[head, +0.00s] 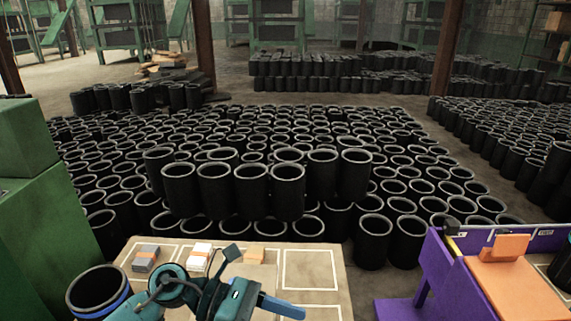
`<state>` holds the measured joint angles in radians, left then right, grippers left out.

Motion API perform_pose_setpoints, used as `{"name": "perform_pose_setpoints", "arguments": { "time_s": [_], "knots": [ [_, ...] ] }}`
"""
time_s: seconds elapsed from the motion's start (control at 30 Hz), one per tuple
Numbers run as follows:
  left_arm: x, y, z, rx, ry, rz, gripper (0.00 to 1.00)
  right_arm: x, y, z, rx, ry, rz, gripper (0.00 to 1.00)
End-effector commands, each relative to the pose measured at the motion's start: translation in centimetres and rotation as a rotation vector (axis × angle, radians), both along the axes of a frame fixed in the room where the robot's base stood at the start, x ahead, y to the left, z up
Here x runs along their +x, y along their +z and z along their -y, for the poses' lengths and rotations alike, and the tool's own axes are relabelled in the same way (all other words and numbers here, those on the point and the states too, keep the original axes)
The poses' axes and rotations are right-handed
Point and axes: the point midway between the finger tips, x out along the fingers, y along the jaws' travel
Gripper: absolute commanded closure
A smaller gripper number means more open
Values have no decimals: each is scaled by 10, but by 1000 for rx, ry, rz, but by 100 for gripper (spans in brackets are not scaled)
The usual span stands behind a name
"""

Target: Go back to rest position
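A teal and black arm of mine comes in at the bottom left of centre in the head view and lies low over the near table. I take it as my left arm; its gripper (245,293) is folded and partly cut off by the frame, so I cannot tell its opening. Nothing is seen held in it. My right gripper is not in view. A black rubber sleeve (97,287) with a blue band stands upright at the bottom left, beside the arm and apart from the gripper.
A pale table (335,258) with white outlined squares carries a grey block (146,257), a white block (200,256) and an orange block (254,254). A purple fixture (447,275) with an orange plate (520,288) stands right. Many black sleeves (251,190) fill the floor behind. A green cabinet (40,220) stands left.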

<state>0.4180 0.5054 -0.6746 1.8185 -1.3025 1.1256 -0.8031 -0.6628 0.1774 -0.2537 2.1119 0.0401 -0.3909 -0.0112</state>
Motion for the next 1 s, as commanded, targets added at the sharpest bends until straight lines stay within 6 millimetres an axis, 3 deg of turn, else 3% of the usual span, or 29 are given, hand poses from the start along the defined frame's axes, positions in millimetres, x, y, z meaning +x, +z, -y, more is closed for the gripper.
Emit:
{"name": "perform_pose_setpoints", "arguments": {
  "time_s": [0.07, 0.13, 0.2, 0.27, 0.37, 0.43, 0.5, 0.63, 0.67, 0.8, 1.0],
  "knots": [
    [-3, 27, 13, -226, 152, -268, 42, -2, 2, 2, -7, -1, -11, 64],
    [6, 44, 11, -422, 302, -540, 42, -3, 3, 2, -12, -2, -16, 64],
    [21, 50, -4, -606, 456, -829, 42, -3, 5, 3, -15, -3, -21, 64],
    [34, 42, -24, -754, 588, -1088, 42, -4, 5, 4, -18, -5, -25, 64],
    [44, 4, -64, -983, 809, -1535, 42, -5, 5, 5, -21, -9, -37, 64],
    [37, -37, -92, -1131, 964, -1848, 42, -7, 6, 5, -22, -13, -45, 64],
    [18, -77, -114, -1255, 1097, -2120, 42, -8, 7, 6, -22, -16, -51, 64],
    [-24, -132, -136, -1412, 1277, -2480, 42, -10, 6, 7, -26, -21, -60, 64],
    [-33, -141, -138, 1386, -1262, 2453, 42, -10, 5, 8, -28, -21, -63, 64],
    [-61, -164, -144, 1278, -1181, 2300, 42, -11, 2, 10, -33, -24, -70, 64],
    [-68, -170, -145, 1253, -1164, 2266, 42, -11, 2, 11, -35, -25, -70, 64]
  ]
}}
